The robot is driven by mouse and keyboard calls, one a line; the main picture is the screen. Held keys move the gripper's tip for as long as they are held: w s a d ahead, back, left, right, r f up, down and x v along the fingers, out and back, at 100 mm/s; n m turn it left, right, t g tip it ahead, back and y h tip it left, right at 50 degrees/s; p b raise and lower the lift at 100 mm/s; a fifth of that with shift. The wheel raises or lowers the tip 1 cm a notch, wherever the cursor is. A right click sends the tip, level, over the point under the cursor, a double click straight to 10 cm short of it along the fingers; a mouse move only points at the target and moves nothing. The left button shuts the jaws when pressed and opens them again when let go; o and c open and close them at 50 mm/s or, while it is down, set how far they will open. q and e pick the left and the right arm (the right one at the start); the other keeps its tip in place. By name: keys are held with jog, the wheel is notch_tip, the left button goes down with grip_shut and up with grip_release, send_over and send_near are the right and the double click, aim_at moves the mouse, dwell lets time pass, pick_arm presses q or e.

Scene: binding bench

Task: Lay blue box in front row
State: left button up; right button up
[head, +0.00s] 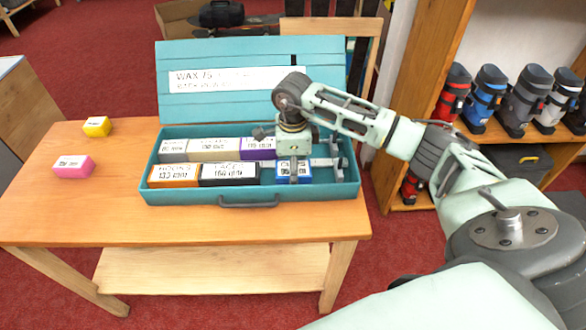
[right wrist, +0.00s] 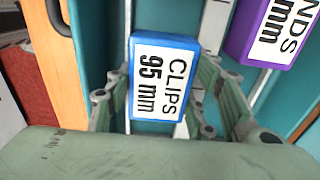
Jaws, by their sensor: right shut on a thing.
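The blue box (head: 304,173), labelled CLIPS 95 mm in the right wrist view (right wrist: 163,80), is in the front row of the open teal case (head: 340,190), at the row's right part. My right gripper (head: 293,168) reaches down from above and is shut on it, one finger on each side in the right wrist view (right wrist: 152,112). The box looks level; whether it touches the case floor is hidden. To its left in the front row are a black box (head: 228,175) and an orange box (head: 173,176). My left gripper is not in view.
The back row holds a grey box (head: 173,145), a tan box (head: 213,143) and a purple box (head: 257,141). A yellow box (head: 97,126) and a pink box (head: 73,166) lie on the wooden bench (head: 110,215). The case lid (head: 220,55) stands open behind.

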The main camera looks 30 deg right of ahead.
jog(key=shift+s+f, duration=0.1)
jog(key=shift+f, duration=0.2)
jog(key=o, duration=1.3)
jog(key=shift+f, duration=0.1)
